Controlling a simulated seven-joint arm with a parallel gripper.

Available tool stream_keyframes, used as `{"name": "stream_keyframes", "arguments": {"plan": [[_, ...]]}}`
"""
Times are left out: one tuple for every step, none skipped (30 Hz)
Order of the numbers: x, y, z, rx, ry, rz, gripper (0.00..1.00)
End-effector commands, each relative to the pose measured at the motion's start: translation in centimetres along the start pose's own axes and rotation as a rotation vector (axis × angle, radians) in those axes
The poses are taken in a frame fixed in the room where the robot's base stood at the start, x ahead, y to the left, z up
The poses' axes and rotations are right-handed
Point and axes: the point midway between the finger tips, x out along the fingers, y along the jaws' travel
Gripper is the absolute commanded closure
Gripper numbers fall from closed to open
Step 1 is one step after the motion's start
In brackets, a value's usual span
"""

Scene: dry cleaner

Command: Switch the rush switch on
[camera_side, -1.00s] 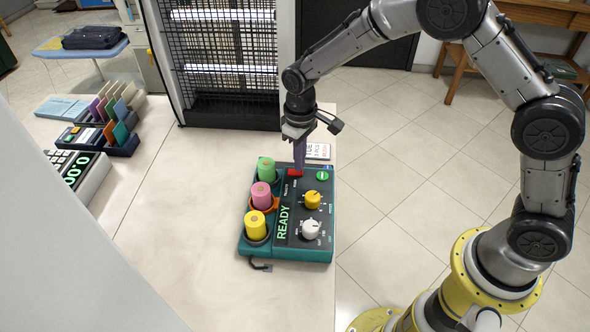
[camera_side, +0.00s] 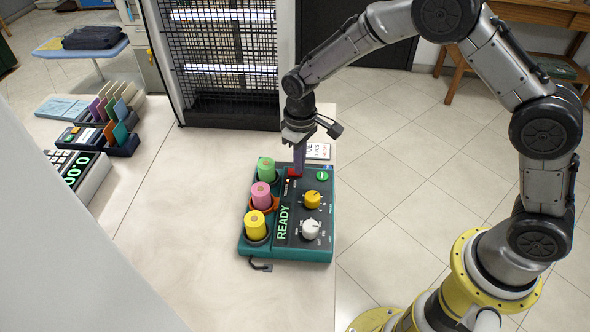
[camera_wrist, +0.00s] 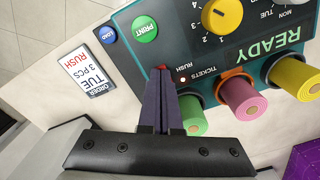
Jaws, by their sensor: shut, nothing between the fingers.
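The teal control box (camera_side: 318,250) sits on the counter, with a dark panel reading READY. The red rush switch (camera_side: 294,172) is at its far edge; in the wrist view only a bit of red (camera_wrist: 162,68) shows at my fingertips, beside the RUSH label. My gripper (camera_side: 299,168) points down with its fingers together and empty. In the wrist view its fingertips (camera_wrist: 160,72) are at the switch and hide most of it. I cannot tell whether they press on it. A small light (camera_wrist: 182,79) by the RUSH label looks whitish.
Green (camera_side: 266,169), pink (camera_side: 261,194) and yellow (camera_side: 255,224) rolls stand along the box's left side. A yellow knob (camera_side: 312,200), a white knob (camera_side: 311,229) and a green PRINT button (camera_side: 322,175) are near. An order card (camera_side: 317,151) lies behind.

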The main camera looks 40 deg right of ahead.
Motion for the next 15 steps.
{"name": "stream_keyframes", "arguments": {"plan": [[0.2,0.0,0.0,0.000,0.000,0.000,1.00],[0.1,0.0,0.0,0.000,0.000,0.000,1.00],[-0.1,0.0,0.0,0.000,0.001,0.000,1.00],[-0.3,0.0,0.0,0.000,0.001,0.000,1.00],[-0.5,0.0,0.0,0.000,0.001,0.000,1.00],[-0.8,0.0,-0.1,0.000,0.002,0.000,1.00],[-1.1,0.0,-0.1,0.000,0.003,0.000,1.00],[-1.3,0.0,-0.1,0.000,0.003,0.000,1.00],[-1.6,0.0,-0.1,0.000,0.002,0.000,1.00],[-1.8,0.0,0.0,0.000,0.001,0.000,1.00],[-2.0,0.0,0.0,0.000,0.001,0.000,1.00],[-2.3,0.0,-0.1,0.000,0.002,0.000,1.00],[-2.5,0.0,-0.1,0.000,0.002,0.000,1.00],[-2.8,0.0,-0.1,0.000,0.002,0.000,1.00],[-3.1,0.0,-0.1,0.000,0.002,0.000,1.00]]}}
